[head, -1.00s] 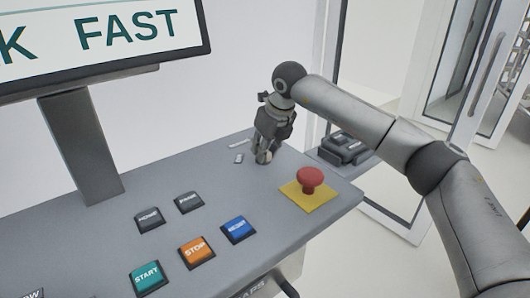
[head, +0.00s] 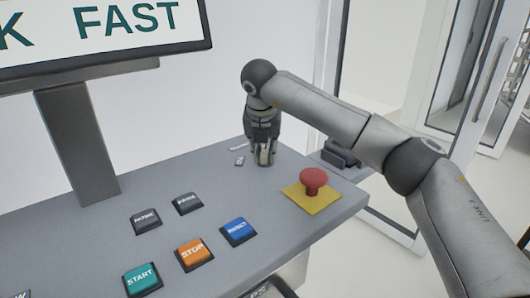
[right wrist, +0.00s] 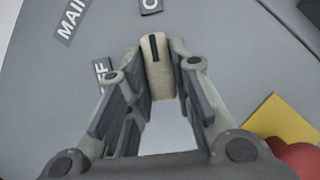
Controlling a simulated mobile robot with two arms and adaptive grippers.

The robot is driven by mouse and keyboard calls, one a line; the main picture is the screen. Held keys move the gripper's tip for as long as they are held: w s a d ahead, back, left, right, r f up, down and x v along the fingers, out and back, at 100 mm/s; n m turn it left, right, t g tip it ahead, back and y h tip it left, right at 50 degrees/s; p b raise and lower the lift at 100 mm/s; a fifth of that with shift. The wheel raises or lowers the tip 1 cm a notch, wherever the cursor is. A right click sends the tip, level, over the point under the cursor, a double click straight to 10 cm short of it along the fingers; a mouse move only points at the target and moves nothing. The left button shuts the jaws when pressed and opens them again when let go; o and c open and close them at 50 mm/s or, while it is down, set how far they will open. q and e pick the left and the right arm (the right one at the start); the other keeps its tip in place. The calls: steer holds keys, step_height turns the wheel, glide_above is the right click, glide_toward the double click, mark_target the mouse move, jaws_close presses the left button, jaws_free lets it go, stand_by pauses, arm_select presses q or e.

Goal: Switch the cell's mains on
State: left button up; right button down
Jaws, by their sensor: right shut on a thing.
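The mains switch is a pale knob (right wrist: 161,75) with a dark line on its top, standing on the grey console. In the right wrist view it sits between the fingertips of my right gripper (right wrist: 160,80), which is shut on it. The dark line points towards the top of that view, near a label (right wrist: 151,6) that is cut off. A partly hidden label ending in F (right wrist: 103,70) and a label starting MAI (right wrist: 72,18) lie to the left. In the head view my right gripper (head: 264,158) reaches down at the knob. My left gripper is out of view.
A red mushroom button (head: 313,180) on a yellow plate (head: 308,199) stands right of the knob. START (head: 142,279), STOP (head: 194,251), a blue button (head: 238,231) and two dark buttons are nearer. A screen (head: 110,30) stands at left, a glass door (head: 465,70) at right.

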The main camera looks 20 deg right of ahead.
steer(key=shift+f, duration=0.1)
stand_by(0.5)
steer(key=c, duration=1.3)
jaws_free()
steer(key=shift+r, duration=0.3)
steer(key=v, duration=1.1)
steer(key=shift+s+a+r, duration=0.1)
steer(key=shift+a+r, duration=0.1)
steer(key=shift+f, duration=0.1)
